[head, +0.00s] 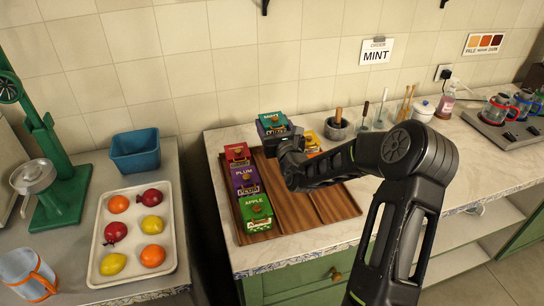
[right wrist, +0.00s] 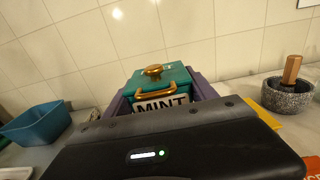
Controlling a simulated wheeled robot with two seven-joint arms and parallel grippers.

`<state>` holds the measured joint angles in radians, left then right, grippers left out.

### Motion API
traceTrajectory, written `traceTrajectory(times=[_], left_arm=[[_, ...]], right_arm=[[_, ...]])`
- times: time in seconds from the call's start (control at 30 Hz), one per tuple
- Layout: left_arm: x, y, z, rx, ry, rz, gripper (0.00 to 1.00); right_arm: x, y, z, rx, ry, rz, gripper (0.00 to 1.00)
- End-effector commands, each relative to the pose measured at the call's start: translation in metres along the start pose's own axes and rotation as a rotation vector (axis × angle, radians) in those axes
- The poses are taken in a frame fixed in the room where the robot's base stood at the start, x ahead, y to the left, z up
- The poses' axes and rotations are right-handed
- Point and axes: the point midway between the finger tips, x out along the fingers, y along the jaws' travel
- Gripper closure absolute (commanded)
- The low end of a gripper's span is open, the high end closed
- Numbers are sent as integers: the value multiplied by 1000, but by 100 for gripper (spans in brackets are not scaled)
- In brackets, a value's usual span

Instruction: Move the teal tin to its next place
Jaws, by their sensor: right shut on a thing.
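The teal tin (head: 270,119) is at the back of the wooden tray (head: 290,215), with a brass knob and a MINT label that show in the right wrist view (right wrist: 175,75). My right gripper (head: 273,128) is shut on it, with a finger on each side of the tin. The tin looks upright; I cannot tell whether it touches the surface below. A sign reading MINT (head: 376,52) is on the tiled wall. My left gripper is not in view.
A yellow tin (head: 307,138) is partly hidden behind my right arm. A mortar (head: 337,128) stands to the right. The tray's front middle is bare.

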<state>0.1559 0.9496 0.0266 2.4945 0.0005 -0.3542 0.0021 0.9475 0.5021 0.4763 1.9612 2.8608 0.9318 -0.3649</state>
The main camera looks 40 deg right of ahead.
Motion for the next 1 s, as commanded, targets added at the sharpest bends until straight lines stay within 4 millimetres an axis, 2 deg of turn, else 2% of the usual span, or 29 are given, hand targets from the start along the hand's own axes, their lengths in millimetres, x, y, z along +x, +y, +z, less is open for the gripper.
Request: traceTrajectory(times=[0.03, 0.1, 0.27, 0.33, 0.67, 0.9, 1.0], left_arm=[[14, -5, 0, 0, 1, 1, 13], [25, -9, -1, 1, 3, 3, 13], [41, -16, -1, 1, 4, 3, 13], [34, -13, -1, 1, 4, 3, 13], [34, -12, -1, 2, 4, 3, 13], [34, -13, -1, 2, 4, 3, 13], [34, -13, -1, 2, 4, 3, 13]], right_arm=[[0, 0, -15, 0, -1, 0, 97], [0, 0, -27, 0, -1, 0, 97], [0, 0, -49, 0, -2, 1, 97], [0, 0, -48, 1, -1, 0, 97], [0, 0, -51, 0, -2, 1, 97], [0, 0, -84, 2, 2, 1, 97], [0, 0, -91, 0, -1, 1, 97]])
